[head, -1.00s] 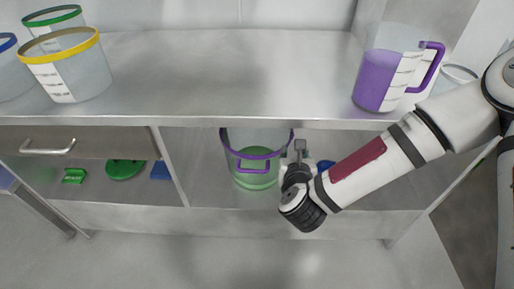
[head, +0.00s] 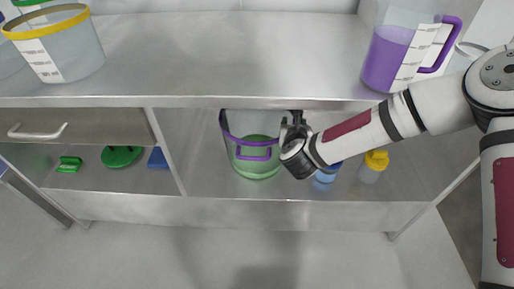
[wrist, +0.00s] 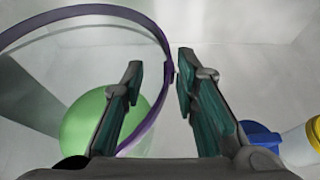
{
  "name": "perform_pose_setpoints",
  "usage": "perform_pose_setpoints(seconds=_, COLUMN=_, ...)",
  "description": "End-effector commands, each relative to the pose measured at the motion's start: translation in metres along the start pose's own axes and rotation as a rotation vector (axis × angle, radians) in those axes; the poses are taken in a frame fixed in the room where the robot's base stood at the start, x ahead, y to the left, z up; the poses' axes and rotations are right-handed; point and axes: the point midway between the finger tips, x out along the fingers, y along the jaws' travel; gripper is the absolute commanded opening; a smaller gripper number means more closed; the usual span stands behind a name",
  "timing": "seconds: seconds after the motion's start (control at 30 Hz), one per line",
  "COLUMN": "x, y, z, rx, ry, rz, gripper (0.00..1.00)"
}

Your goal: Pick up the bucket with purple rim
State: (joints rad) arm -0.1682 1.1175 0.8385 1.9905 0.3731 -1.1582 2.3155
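The clear bucket with purple rim (head: 252,150) stands on the lower shelf under the counter, with something green in its bottom. It has a purple handle on its front. The counter edge hides the far part of its rim. My gripper (head: 296,121) is at the bucket's right side, at rim height. In the wrist view my gripper (wrist: 160,85) is open, one finger on each side of the purple rim (wrist: 156,108). The rim runs through the gap, close to the right fingertip; I cannot tell whether they touch.
A yellow-capped bottle (head: 371,167) and a blue item (head: 326,172) stand right of the bucket. The counter edge (head: 250,103) is close above. A divider (head: 166,150) is to the left. A purple jug (head: 400,55) and a yellow-rimmed bucket (head: 62,52) stand on the counter.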

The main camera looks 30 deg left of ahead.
Motion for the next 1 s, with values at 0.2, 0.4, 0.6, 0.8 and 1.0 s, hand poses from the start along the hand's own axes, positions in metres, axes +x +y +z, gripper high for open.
perform_pose_setpoints(seconds=0.2, x=0.018, y=0.000, z=0.000, rx=0.001, ry=0.000, rz=0.000, gripper=0.28)
perform_pose_setpoints(seconds=0.4, x=0.018, y=0.000, z=0.001, rx=0.001, ry=0.000, rz=0.000, gripper=0.28)
perform_pose_setpoints(seconds=0.6, x=0.017, y=0.000, z=0.001, rx=0.001, ry=0.000, rz=0.000, gripper=0.00)
perform_pose_setpoints(seconds=0.8, x=0.017, y=0.000, z=0.003, rx=0.003, ry=-0.005, rz=0.000, gripper=0.00)
perform_pose_setpoints(seconds=1.0, x=0.017, y=0.000, z=0.003, rx=0.002, ry=-0.005, rz=-0.001, gripper=0.00)
